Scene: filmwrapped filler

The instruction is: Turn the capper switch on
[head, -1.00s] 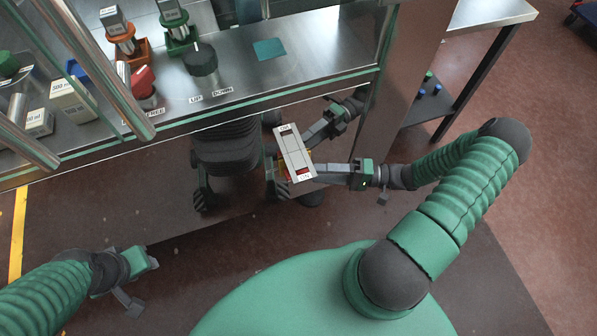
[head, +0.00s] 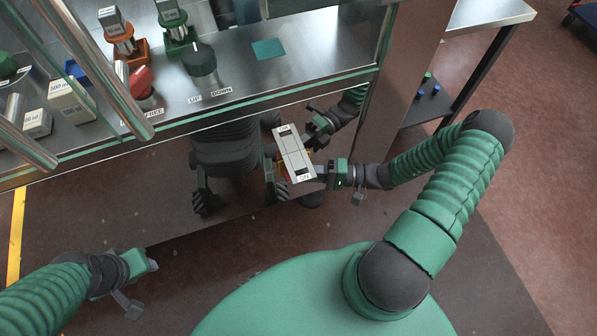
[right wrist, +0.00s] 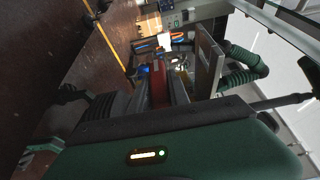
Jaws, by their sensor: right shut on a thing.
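The capper switch (head: 294,153) is a pale grey box with a label at each end, on the shiny front panel below the counter in the head view. Dark recesses show near both of its ends. My right gripper (head: 319,172) is at the lower right edge of the switch, shut on it; the fingertips and exact contact are hard to see. In the right wrist view a red part (right wrist: 160,88) lies between dark grey finger parts. My left gripper (head: 152,264) hangs low at the left, away from the switch; its fingers are too unclear to judge.
The counter (head: 235,75) above carries a dark knob (head: 199,60), a red knob (head: 141,82), white boxes (head: 70,108) and a teal square (head: 269,49), behind glass with metal rails. The shiny panel mirrors my body. A side table (head: 490,14) stands at the right.

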